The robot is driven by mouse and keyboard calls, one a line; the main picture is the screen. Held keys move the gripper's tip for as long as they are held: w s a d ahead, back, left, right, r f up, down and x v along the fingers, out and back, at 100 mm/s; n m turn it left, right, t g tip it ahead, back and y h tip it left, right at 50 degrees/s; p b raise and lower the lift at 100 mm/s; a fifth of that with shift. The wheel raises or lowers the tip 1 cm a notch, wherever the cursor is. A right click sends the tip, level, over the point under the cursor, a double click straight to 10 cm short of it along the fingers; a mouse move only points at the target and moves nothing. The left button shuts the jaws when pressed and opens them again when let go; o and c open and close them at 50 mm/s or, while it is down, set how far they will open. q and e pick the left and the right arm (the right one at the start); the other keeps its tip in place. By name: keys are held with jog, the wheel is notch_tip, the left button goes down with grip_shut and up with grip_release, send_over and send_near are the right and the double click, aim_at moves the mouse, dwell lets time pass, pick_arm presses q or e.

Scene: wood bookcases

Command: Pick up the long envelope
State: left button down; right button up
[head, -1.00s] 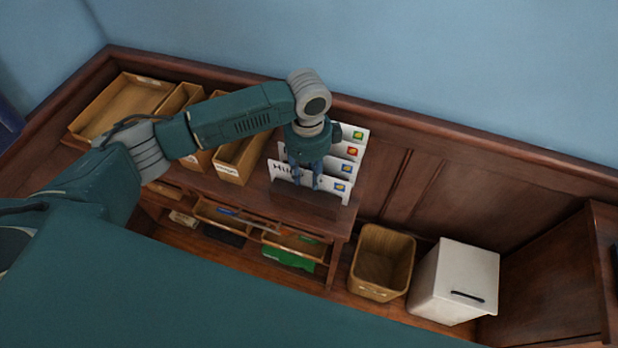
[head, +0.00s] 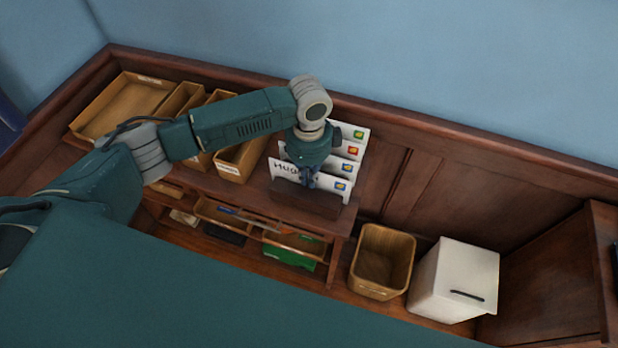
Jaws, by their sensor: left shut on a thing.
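Several white envelopes with coloured stamps stand upright in a dark wooden holder (head: 305,207) on the desk, one behind another. The front envelope (head: 328,187) has handwriting at its left and a blue stamp at its right. My left gripper (head: 308,185) reaches down from above at the front envelope and is shut on it near its middle. The fingers hide part of the writing, and the exact grip is small to see. The front envelope still stands in the holder. My right gripper is not in view.
Wooden trays (head: 120,105) stand on the desk at the left. Open lower compartments hold a green item (head: 290,257). A wicker basket (head: 381,262) and a white box with a slot (head: 455,281) stand on the floor at the right. The wall is close behind.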

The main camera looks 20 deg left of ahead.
pick_arm(q)
notch_tip(320, 180, up, 20)
jog(key=b, duration=0.3)
dwell(0.6)
